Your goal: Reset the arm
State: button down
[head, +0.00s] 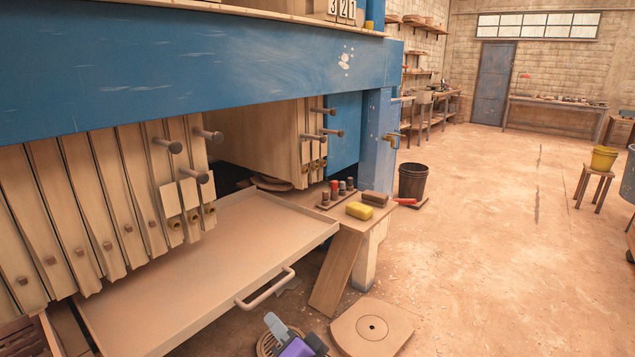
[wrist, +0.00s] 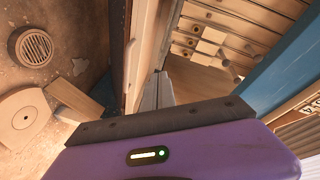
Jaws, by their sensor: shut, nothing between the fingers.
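My gripper (head: 272,322) shows at the bottom edge of the head view, with a purple body and pale grey fingers. It is out in front of the press's pulled-out tray (head: 185,290) and its handle (head: 266,288). In the wrist view, the fingers (wrist: 158,86) are together, with nothing seen between them, close to the tray's edge in the picture. I cannot tell the exact gap to the tray. Most of my arm is out of view.
The blue press (head: 190,60) with wooden plates (head: 90,200) stands at left. A low bench (head: 342,235) holds a yellow sponge (head: 359,210) and brush. A round-holed board (head: 372,328) and a floor drain (wrist: 33,47) lie low nearby. Open floor (head: 480,240) stretches right.

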jog(key=s+d+n+t+h+p, duration=0.2)
jog(key=s+d+h, duration=0.2)
jog(key=s+d, duration=0.85)
jog(key=s+d+n+t+h+p, duration=0.25)
jog(key=s+d, duration=0.75)
jog(key=s, duration=0.5)
jog(key=s+d+r+g+h+p, duration=0.1)
jog(key=s+d+r, duration=0.1)
jog(key=s, duration=0.7)
jog(key=s+d+r+g+h+p, duration=0.1)
jog(key=s+d, duration=0.3)
jog(key=s, duration=0.5)
jog(key=shift+s+r+g+h, duration=0.4)
jog(key=shift+r+g+h, duration=0.25)
jog(key=shift+r, duration=0.05)
jog(key=shift+n, duration=0.25)
